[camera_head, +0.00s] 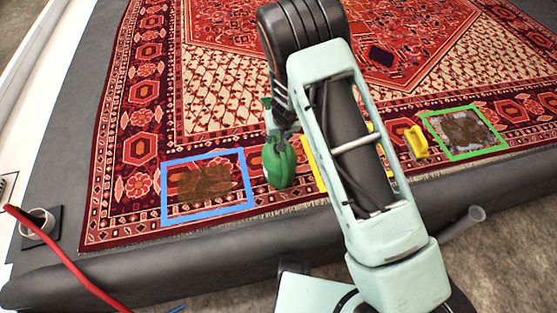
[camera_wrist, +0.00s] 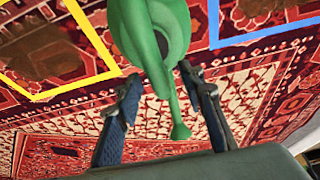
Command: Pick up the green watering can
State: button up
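The green watering can (camera_head: 279,163) stands on the patterned rug between the blue frame and my arm, near the rug's front edge. In the wrist view, the can (camera_wrist: 150,30) fills the top middle, with its narrow green spout (camera_wrist: 179,131) reaching down between my fingers. My gripper (camera_wrist: 160,75) has its two fingers apart, one on each side of the narrow green part. The right fingertip looks very close to the can; I cannot tell whether it touches. In the head view my gripper is mostly hidden by my arm.
A blue frame (camera_head: 165,195) surrounds a brown stain on the left. A yellow frame (camera_head: 312,165) is partly behind my arm. A yellow object (camera_head: 416,141) and a green frame (camera_head: 495,147) lie right. A red hose (camera_head: 65,258) runs at lower left.

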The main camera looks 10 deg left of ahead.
jog(key=shift+x, duration=0.8)
jog(key=shift+c, duration=0.3)
grip_shut()
jog(key=shift+w+r, duration=0.15)
